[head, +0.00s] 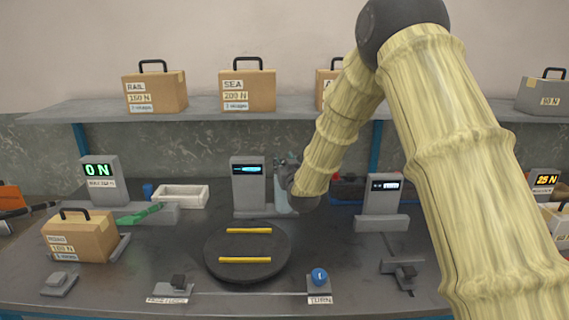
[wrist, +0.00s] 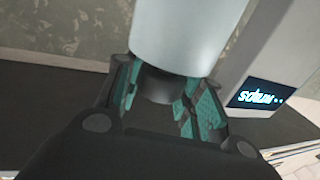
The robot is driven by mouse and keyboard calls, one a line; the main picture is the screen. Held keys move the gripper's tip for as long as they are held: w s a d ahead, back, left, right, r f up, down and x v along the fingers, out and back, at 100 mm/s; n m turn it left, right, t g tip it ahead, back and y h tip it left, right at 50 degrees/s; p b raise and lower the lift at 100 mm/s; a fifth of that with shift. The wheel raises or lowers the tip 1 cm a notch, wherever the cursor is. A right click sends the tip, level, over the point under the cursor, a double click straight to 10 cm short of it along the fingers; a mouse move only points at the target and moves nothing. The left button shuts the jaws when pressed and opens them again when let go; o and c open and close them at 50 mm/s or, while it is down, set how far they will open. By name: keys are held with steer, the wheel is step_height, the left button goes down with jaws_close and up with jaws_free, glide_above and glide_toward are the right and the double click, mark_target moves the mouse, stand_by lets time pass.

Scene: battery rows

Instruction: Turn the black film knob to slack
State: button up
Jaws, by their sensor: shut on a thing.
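The black film knob (wrist: 158,84) shows in the wrist view as a short dark cylinder at the end of a thick pale grey roll (wrist: 188,35). My gripper (wrist: 165,103) has its teal-padded fingers on both sides of the knob and is shut on it. In the head view my gripper is mostly hidden by my wrist, beside a grey post with a lit blue display (head: 248,170). The knob cannot be made out there. The display also shows in the wrist view (wrist: 262,94), with slanted lettering I cannot read surely.
A round black turntable (head: 225,265) with two yellow strips lies in front. A cardboard case (head: 80,238) and a green-lit readout (head: 98,170) stand at left. A grey post with a display (head: 385,195) stands right. A blue knob (head: 319,278) sits near the front edge.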

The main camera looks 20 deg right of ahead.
steer(key=shift+d+n+y, duration=0.1)
steer(key=shift+n+y, duration=0.2)
steer(key=shift+y, duration=0.2)
steer(key=shift+n+g+y, duration=0.4)
steer(key=shift+n+y, duration=1.4)
steer(key=shift+y, duration=1)
steer(key=o, duration=1)
steer(key=shift+o, duration=0.2)
steer(key=shift+s, duration=0.1)
steer(key=v, duration=1.1)
steer(key=shift+s, duration=0.35)
steer(key=shift+d+r, duration=0.1)
steer(key=shift+d, duration=0.05)
